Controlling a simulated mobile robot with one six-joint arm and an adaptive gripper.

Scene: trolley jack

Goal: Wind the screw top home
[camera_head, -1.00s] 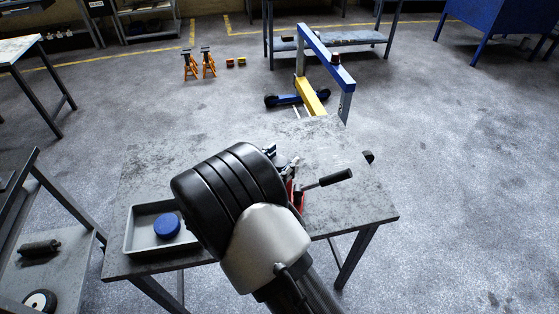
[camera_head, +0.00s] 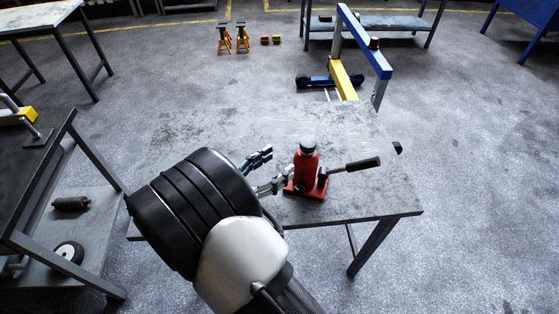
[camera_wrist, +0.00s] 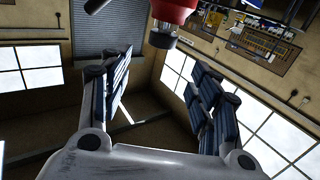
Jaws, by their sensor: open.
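The red bottle jack (camera_head: 306,172) stands upright on the table, its dark lever handle (camera_head: 362,164) sticking out to the right. Its screw top (camera_head: 308,145) is the dark and grey piece at the upper end. In the wrist view, part of the red jack (camera_wrist: 175,10) shows at the top edge, with the grey screw top (camera_wrist: 162,38) pointing down. My gripper (camera_head: 279,166) is open and empty, left of the jack, its fingers pointing towards it. In the wrist view, the fingers of my gripper (camera_wrist: 158,68) are spread wide. I cannot tell whether the lower finger touches the jack.
The grey table (camera_head: 345,205) is bare right of and behind the jack. A dark trolley shelf (camera_head: 85,210) stands close on the left. A blue and yellow hoist (camera_head: 345,80) and orange axle stands (camera_head: 233,40) are on the floor behind.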

